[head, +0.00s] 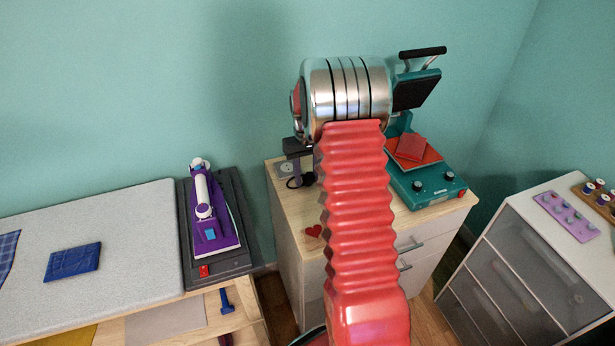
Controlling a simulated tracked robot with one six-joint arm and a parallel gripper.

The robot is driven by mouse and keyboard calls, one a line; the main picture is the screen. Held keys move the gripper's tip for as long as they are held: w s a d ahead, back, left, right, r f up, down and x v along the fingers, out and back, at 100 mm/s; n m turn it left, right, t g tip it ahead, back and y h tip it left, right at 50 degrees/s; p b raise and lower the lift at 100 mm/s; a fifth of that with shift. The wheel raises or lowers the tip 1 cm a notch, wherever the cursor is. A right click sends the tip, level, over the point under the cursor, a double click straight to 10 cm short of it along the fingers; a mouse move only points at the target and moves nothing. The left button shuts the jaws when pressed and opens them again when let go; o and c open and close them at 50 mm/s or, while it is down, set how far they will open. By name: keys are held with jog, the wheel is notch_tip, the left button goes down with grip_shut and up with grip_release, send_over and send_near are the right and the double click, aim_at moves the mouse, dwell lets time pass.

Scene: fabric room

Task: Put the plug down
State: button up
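My gripper (297,158) shows only in part at the left of my red arm, above the back left of the wooden cabinet top. Most of it is hidden behind the arm, and I cannot see whether its fingers are apart. A small black looped thing (302,182), perhaps the plug's cord, lies or hangs just below the gripper. The plug itself I cannot make out clearly. A pale socket-like plate (286,170) is on the cabinet top beside the gripper.
A teal heat press (430,184) with a red cloth (412,147) stands on the cabinet (293,208) at right. A red heart (313,231) lies near its front. A purple iron (212,226) rests on a dark stand at left, beside the grey ironing board (120,220).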

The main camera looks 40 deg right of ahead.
aim_at(306, 173)
notch_tip(306, 173, up, 13)
jog(key=shift+w, duration=0.25)
dwell(0.3)
jog(key=shift+r, duration=0.1)
dwell(0.4)
jog(key=s+a+r+n+t, duration=0.1)
jog(key=s+a+r+t, duration=0.1)
jog(key=s+a+r, duration=0.5)
jog(key=s+a+r+t, duration=0.1)
jog(key=s+a+r, duration=0.35)
jog(key=a, duration=0.55)
jog(key=s+a+n+t, duration=0.1)
jog(key=s+a, duration=0.4)
jog(key=s, duration=0.3)
jog(key=s+a+f+t, duration=0.1)
jog(key=s+a+t, duration=0.1)
jog(key=s+a, duration=0.3)
jog(key=shift+s+n, duration=0.4)
jog(key=shift+s, duration=1.05)
